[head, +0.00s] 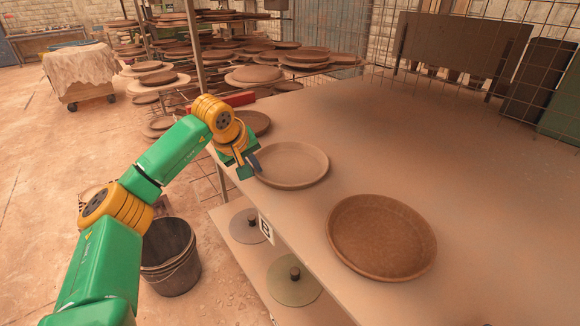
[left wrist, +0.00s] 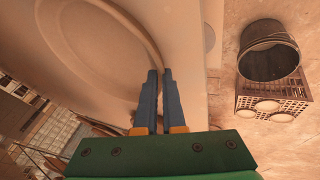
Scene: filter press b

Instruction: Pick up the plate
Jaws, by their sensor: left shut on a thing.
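A pale tan round plate (head: 292,164) lies near the left edge of the table in the head view. My left gripper (head: 249,163) is at the plate's left rim. In the left wrist view the pale plate (left wrist: 90,45) fills the upper left, and the fingers of my left gripper (left wrist: 160,75) are close together with its rim between their tips. A second, darker brown plate (head: 381,238) lies nearer on the same table, apart from the gripper. My right gripper is not in view.
The table (head: 470,190) is mostly clear to the right. A dark bucket (head: 170,258) stands on the floor by my left arm. Lids lie on a lower shelf (head: 240,260). Racks with many brown plates (head: 257,74) stand behind, and a wire mesh closes the back.

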